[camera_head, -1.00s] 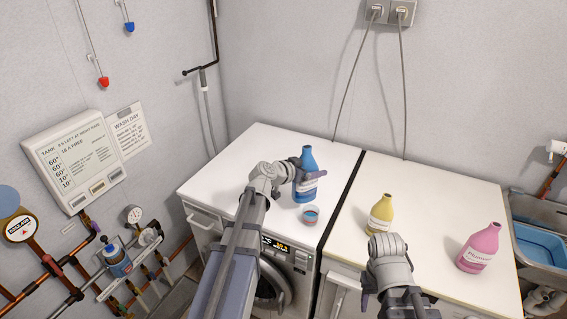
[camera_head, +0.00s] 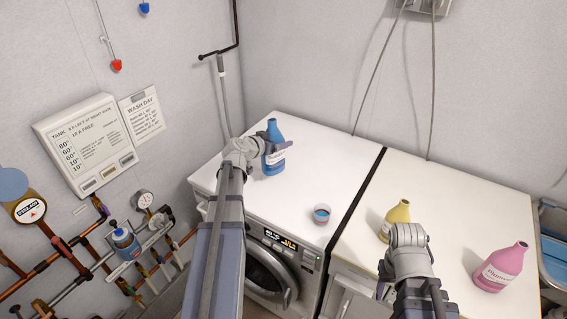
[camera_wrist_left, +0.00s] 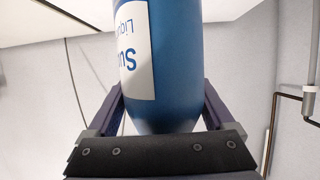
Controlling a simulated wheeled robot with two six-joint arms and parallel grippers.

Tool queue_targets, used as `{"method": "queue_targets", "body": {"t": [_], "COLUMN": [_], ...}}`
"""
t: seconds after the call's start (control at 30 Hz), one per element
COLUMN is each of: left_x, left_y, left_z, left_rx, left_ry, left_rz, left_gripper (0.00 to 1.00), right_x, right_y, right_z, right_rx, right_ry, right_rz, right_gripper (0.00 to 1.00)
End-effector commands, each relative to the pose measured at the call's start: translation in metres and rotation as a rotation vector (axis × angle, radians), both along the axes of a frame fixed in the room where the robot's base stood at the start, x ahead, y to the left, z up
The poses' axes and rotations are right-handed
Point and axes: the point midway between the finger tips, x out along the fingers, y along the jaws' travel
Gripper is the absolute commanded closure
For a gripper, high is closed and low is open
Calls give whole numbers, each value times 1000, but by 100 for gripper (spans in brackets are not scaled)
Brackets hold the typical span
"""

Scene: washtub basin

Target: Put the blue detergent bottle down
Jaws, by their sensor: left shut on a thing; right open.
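The blue detergent bottle (camera_head: 274,160) is upright over the left part of the white washing machine top (camera_head: 320,160). My left gripper (camera_head: 270,155) is shut on it, and the bottle (camera_wrist_left: 165,60) fills the middle of the left wrist view between the two fingers (camera_wrist_left: 163,105). I cannot tell whether the bottle's base touches the top. A small cup with blue liquid (camera_head: 321,214) stands near the front edge of the machine, to the right of the bottle. My right gripper (camera_head: 385,275) is low at the right, largely hidden by its own wrist, holding nothing that I can see.
A yellow bottle (camera_head: 397,218) and a pink bottle (camera_head: 502,267) stand on the right-hand counter (camera_head: 450,200). A dark gap separates the two tops. A blue basin (camera_head: 555,255) is at the far right. The back of the machine top is clear.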

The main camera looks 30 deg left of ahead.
Motion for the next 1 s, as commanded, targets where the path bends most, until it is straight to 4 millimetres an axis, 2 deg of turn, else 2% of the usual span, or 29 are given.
{"method": "queue_targets", "body": {"t": [0.03, 0.3, 0.67, 1.0], "left_x": [0, 0, 0, 0], "left_y": [0, 0, 0, 0], "left_z": [-11, -48, -55, -89], "left_rx": [-1, -1, -1, -1], "left_ry": [-2, -2, -2, -2], "left_rz": [0, 0, 0, 0], "left_gripper": [100, 100, 100, 100], "right_x": [0, 0, 0, 0], "right_y": [0, 0, 0, 0], "right_z": [-11, -48, -56, -90], "right_rx": [0, 0, 0, 0], "right_ry": [0, 0, 0, 0], "right_rz": [0, 0, 0, 0], "right_gripper": [50, 50, 50, 50]}}
